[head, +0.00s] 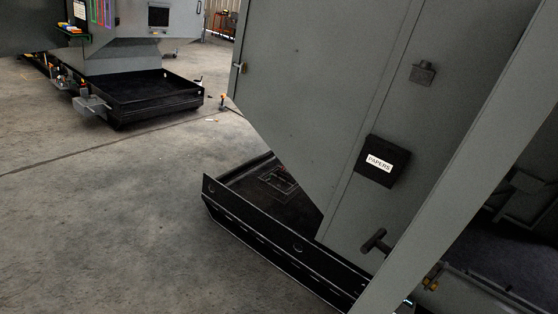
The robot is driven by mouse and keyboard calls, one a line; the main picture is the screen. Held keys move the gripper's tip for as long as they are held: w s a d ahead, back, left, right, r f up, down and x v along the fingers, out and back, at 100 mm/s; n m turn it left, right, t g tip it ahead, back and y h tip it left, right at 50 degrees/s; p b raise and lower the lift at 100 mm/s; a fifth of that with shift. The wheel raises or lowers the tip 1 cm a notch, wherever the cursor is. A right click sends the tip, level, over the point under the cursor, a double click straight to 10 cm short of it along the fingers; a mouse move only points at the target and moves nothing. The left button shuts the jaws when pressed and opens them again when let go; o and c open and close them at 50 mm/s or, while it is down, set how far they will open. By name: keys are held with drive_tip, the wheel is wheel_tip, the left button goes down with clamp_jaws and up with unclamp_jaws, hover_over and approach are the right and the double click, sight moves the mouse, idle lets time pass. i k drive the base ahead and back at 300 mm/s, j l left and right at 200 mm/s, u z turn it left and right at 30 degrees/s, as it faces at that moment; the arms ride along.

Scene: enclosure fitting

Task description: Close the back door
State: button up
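A large grey enclosure (310,75) fills the middle and right of the head view. One of its grey panels (345,215) carries a black box labelled "PAPERS" (386,161), a small square latch (422,73) above it and a dark T-shaped handle (374,241) low down. A lighter grey slanted strip (450,170) runs from top right to the bottom edge. Right of it a dark opening (500,235) shows, so something there stands open. I cannot tell which of these panels is the back door. My gripper is not in view.
A black tray-like base (250,235) juts out under the enclosure. A second grey machine (120,45) on a black base (150,95) stands at the back left, with small things beside it. The concrete floor (90,220) at left is clear.

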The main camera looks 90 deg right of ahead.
sight(525, 92)
drive_tip(key=i+l+z, duration=0.2)
drive_tip(key=z, duration=0.2)
drive_tip(key=i+l+z, duration=0.15)
drive_tip(key=z, duration=0.3)
drive_tip(key=i+z, duration=0.55)
drive_tip(key=z, duration=0.25)
drive_tip(key=i+j+z, duration=0.1)
drive_tip(key=i+z, duration=0.15)
drive_tip(key=z, duration=0.2)
drive_tip(key=i+z, duration=0.15)
drive_tip(key=z, duration=0.25)
drive_tip(key=i+z, duration=0.15)
drive_tip(key=z, duration=0.25)
drive_tip(key=i+j+z, duration=0.1)
drive_tip(key=z, duration=0.3)
drive_tip(key=i+j+z, duration=0.1)
drive_tip(key=z, duration=0.35)
drive_tip(key=i+j+z, duration=0.15)
drive_tip(key=z, duration=0.9)
drive_tip(key=k+j+u, duration=0.25)
drive_tip(key=k+j, duration=0.3)
drive_tip(key=k, duration=0.1)
